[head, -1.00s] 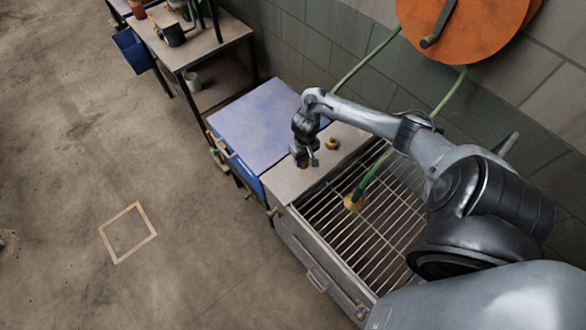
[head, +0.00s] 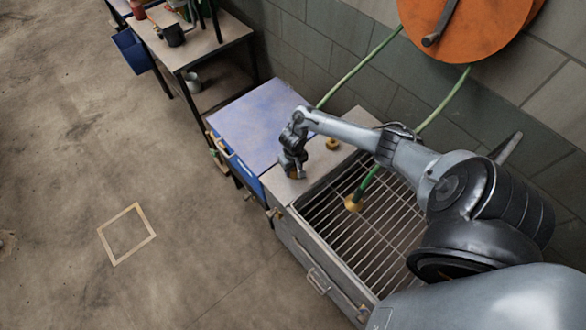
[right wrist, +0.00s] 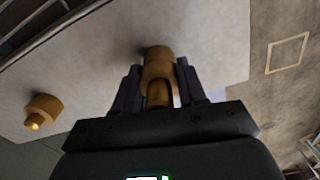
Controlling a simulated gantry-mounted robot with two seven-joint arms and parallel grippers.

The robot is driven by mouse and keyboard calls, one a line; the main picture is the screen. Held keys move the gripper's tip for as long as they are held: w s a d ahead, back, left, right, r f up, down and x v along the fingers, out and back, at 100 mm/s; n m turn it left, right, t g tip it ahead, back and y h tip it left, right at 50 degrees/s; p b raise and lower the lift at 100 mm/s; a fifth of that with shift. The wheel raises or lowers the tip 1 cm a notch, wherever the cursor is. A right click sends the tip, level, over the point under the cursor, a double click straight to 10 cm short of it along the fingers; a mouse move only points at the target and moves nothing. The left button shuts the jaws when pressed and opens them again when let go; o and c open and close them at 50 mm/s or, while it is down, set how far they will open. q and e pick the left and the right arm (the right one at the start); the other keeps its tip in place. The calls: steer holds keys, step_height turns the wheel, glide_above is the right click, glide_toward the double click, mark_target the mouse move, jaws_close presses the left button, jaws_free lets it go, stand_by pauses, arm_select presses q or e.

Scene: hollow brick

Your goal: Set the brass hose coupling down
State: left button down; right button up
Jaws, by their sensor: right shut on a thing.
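My right gripper (head: 294,172) is over the plain grey counter beside the sink grate, pointing down. In the right wrist view its fingers (right wrist: 160,88) are shut on the brass hose coupling (right wrist: 158,66), a stepped golden cylinder. The coupling is at the counter top; I cannot tell whether it touches the surface. In the head view the gripper mostly hides it. A second brass piece (head: 332,144) stands on the counter nearer the wall, and it also shows in the right wrist view (right wrist: 42,110). My left gripper is not in view.
A green hose with a brass end (head: 352,204) lies on the metal grate (head: 335,225). A blue-topped cabinet (head: 258,122) adjoins the counter. An orange reel (head: 462,25) hangs on the block wall. A square outline (head: 127,233) marks the open floor.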

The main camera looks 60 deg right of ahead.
steer(key=shift+f, duration=0.1)
steer(key=o, duration=1.1)
